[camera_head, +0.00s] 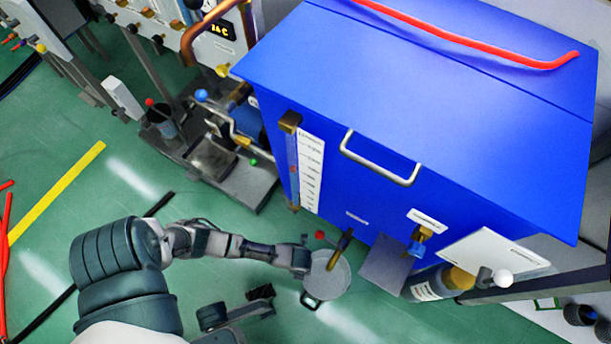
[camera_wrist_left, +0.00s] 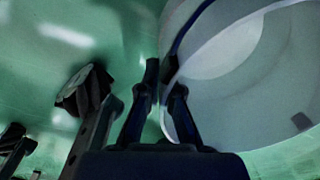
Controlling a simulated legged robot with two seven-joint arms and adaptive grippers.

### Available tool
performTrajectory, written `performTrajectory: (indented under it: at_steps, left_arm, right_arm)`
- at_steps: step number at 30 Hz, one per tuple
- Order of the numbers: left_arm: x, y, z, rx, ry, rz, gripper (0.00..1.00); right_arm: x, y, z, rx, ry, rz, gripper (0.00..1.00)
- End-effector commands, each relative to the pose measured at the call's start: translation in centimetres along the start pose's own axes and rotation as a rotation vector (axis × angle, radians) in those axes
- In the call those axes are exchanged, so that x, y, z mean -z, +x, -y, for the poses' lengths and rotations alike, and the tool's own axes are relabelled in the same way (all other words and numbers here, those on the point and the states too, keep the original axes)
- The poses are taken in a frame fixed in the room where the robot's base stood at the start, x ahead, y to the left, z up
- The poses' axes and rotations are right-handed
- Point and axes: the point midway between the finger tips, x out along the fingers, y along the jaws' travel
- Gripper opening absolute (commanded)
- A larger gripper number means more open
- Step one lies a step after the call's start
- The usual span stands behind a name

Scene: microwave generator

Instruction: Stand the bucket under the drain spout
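The pale grey round bucket (camera_head: 333,279) is on or just above the green floor, in front of the blue tank. A dark handle shows at its near side. The brass drain spout (camera_head: 343,240) slopes down from the tank front to the bucket's far rim; the exact overlap is hard to judge. My left gripper (camera_head: 306,262) is at the bucket's left rim. In the left wrist view, its fingers (camera_wrist_left: 163,78) close around the wall of the bucket (camera_wrist_left: 245,75). My right gripper (camera_head: 262,293) is low, left of the bucket, apart from it; its opening is unclear.
The blue tank (camera_head: 440,130) fills the right side. A grey plate (camera_head: 385,264) and a grey cylinder (camera_head: 430,285) are right of the bucket. A pump stand (camera_head: 240,185) stands behind left. Green floor is clear in front.

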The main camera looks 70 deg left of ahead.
Motion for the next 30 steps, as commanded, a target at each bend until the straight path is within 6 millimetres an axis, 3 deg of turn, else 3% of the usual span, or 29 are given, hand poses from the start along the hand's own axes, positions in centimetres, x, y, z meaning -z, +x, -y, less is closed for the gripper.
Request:
performTrajectory:
  at_steps: [8,9,12,21,26,30]
  left_arm:
    - [0.0,0.1,0.1,0.0,0.0,0.001,0.0]
    - [0.0,0.1,0.0,-0.001,0.0,0.001,0.12]
    - [0.0,0.1,0.0,-0.001,0.0,0.001,0.31]
    - [0.0,-0.1,0.0,0.0,0.0,0.001,0.31]
    - [-0.3,-2.6,0.4,0.009,0.001,0.006,0.31]
    - [-0.5,-6.1,0.6,0.014,0.001,0.011,0.31]
  right_arm:
    - [-0.4,-0.1,-0.1,0.0,0.0,0.004,0.4]
    - [-0.4,0.0,-0.1,0.0,0.0,0.002,0.4]
    - [-0.4,0.0,-0.1,0.0,0.0,0.002,0.4]
    - [-0.3,0.2,-0.1,0.001,0.0,0.0,0.4]
    - [0.5,0.2,-0.1,-0.008,0.0,0.025,0.4]
    - [1.4,0.1,-0.1,-0.024,0.004,0.069,0.4]
